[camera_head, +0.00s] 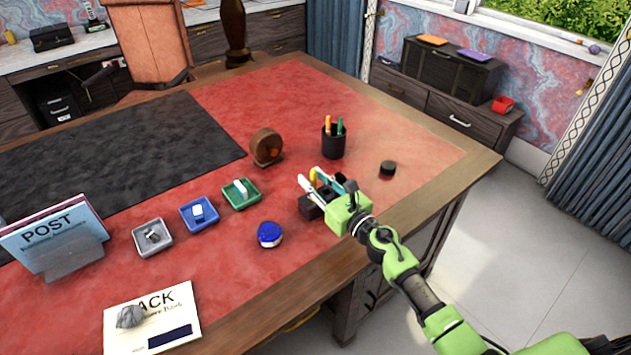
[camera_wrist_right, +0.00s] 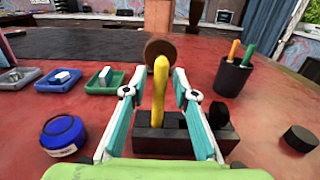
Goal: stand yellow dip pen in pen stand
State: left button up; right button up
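The yellow dip pen (camera_wrist_right: 160,88) stands nearly upright in the right wrist view, with its lower end at the black pen stand (camera_wrist_right: 160,145). Whether it is seated in a hole cannot be made out for certain. My right gripper (camera_wrist_right: 154,84) has its two fingers spread on either side of the pen, with visible gaps. In the head view the pen (camera_head: 313,174) shows between the fingers of my right gripper (camera_head: 315,180), above the stand (camera_head: 309,208), which the gripper partly hides. My left gripper is not in view.
A dark cup (camera_head: 334,143) with orange and green pens stands behind the stand. A brown wheel-shaped holder (camera_head: 266,147), blue jar (camera_head: 270,234), small trays (camera_head: 240,205) and a black round piece (camera_head: 387,168) are nearby. The desk's right edge is close.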

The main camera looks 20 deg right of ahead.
jog(key=shift+r, duration=0.15)
jog(key=b+v, duration=0.1)
jog(key=v, duration=1.1)
